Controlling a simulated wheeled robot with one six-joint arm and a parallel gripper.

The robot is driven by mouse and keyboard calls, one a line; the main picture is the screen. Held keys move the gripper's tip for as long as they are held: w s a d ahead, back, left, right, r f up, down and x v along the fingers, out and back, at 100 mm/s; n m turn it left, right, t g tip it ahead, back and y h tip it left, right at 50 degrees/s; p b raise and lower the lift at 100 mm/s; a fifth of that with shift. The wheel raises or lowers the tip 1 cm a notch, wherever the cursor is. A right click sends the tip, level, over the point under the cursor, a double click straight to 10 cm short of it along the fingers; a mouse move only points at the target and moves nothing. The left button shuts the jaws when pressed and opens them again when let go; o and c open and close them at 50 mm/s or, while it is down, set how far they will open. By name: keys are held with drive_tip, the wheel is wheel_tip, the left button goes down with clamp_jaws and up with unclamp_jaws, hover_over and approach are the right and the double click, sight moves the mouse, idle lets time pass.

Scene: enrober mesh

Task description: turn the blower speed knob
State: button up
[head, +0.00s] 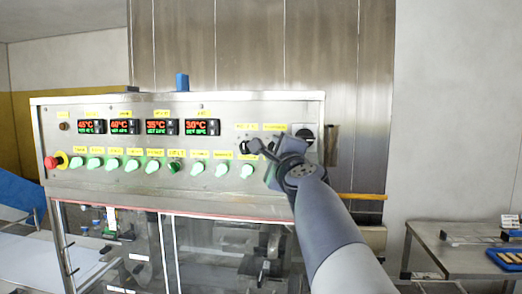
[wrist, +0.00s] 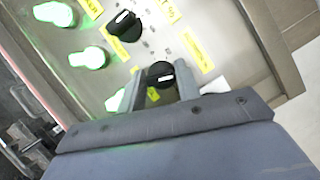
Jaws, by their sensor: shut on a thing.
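A black round knob (wrist: 160,74) with a white pointer mark sits between the two fingers of my gripper (wrist: 161,80) in the wrist view. The gripper is shut on it. In the head view my gripper (head: 268,152) is at the right part of the control panel (head: 110,181) and hides the held knob. A second black knob (wrist: 124,25) is beside it, free of the fingers; it also shows in the head view (head: 244,147). Yellow labels sit by the knobs, but their words are too small to read, so I cannot confirm which is the blower speed knob.
A row of lit green knobs (head: 153,166) runs along the panel below several red-and-green displays (head: 158,127). A red emergency button (head: 50,162) is at the far left. A black rotary switch (head: 304,136) is close to my gripper's right. A table (head: 455,262) stands at the right.

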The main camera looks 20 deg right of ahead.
drive_tip(key=o, duration=0.9)
drive_tip(key=shift+f, duration=0.1)
drive_tip(key=shift+f, duration=0.1)
